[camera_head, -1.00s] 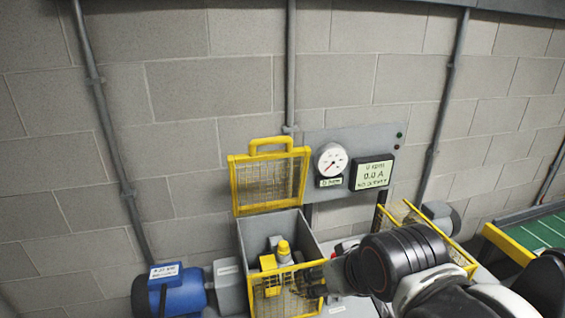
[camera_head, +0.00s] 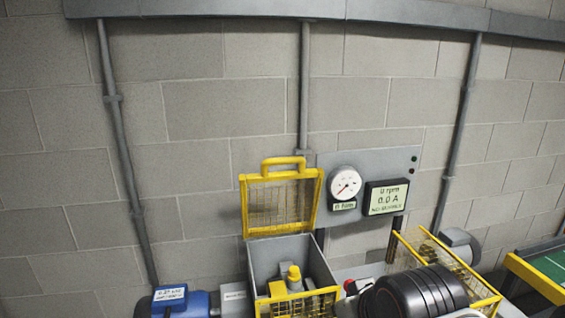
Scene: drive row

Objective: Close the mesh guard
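The mesh guard (camera_head: 282,204) is a yellow-framed wire lid with a yellow handle on its top edge. It stands raised, upright at the back of a grey open box (camera_head: 318,262). Inside the box is a yellow part (camera_head: 293,278) with a rounded top. The box's front has yellow-framed mesh (camera_head: 300,306). My arm shows as a dark rounded link at the bottom right, to the right of the box. My gripper is out of the picture, below the lower edge or hidden, so its state does not show.
A blue motor (camera_head: 180,302) is at left. Another yellow mesh cage (camera_head: 448,264) stands at right. A red button (camera_head: 349,286) is beside my arm.

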